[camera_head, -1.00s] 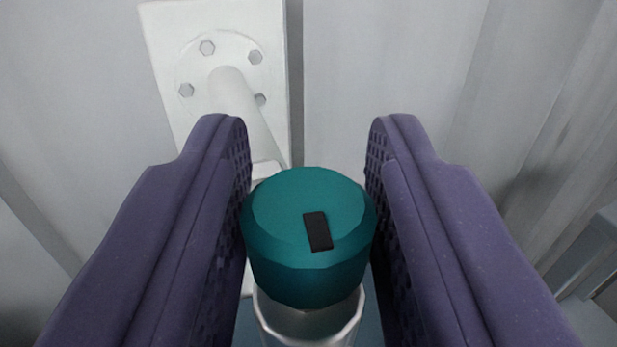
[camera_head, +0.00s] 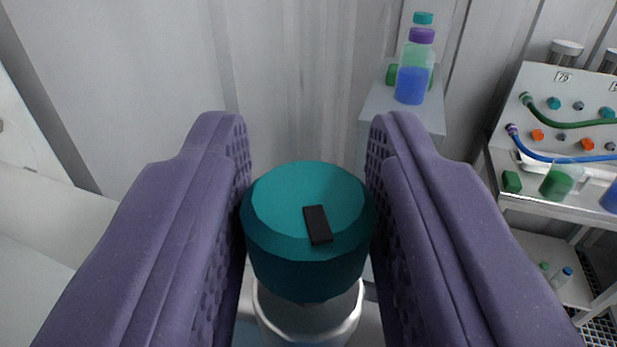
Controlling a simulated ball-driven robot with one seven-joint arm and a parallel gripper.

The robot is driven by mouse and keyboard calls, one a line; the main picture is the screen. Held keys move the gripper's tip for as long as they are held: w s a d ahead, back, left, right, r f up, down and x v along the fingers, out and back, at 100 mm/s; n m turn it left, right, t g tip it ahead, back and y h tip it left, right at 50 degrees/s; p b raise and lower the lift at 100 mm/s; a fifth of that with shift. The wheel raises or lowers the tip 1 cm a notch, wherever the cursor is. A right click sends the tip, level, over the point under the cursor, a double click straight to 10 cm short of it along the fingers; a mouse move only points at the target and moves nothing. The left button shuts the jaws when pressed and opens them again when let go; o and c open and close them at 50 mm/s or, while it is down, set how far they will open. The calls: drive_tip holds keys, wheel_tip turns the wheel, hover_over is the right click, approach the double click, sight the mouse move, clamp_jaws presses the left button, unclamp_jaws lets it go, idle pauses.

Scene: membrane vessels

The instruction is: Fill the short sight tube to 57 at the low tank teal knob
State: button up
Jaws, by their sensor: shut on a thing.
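At the right is a pale panel (camera_head: 560,95) with a label that looks like 75, teal knobs (camera_head: 554,103) and orange knobs (camera_head: 537,135). I cannot tell which knob belongs to the low tank. I cannot make out a short sight tube.
A grey stand (camera_head: 385,118) carries a purple-capped bottle with blue liquid (camera_head: 412,80) and a teal-capped bottle behind. Green (camera_head: 570,116) and blue (camera_head: 560,158) hoses run along the panel. A beaker of green liquid (camera_head: 556,182) stands on the bench below. Corrugated wall fills the back.

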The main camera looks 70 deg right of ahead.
drive_tip(key=m+g+p, duration=0.2)
drive_tip(key=m+g, duration=0.1)
drive_tip(key=g, duration=0.1)
drive_tip(key=m+g+p, duration=0.2)
drive_tip(key=g, duration=0.3)
drive_tip(key=shift+m+h+p, duration=0.4)
drive_tip(key=shift+g, duration=0.3)
drive_tip(key=o, duration=0.9)
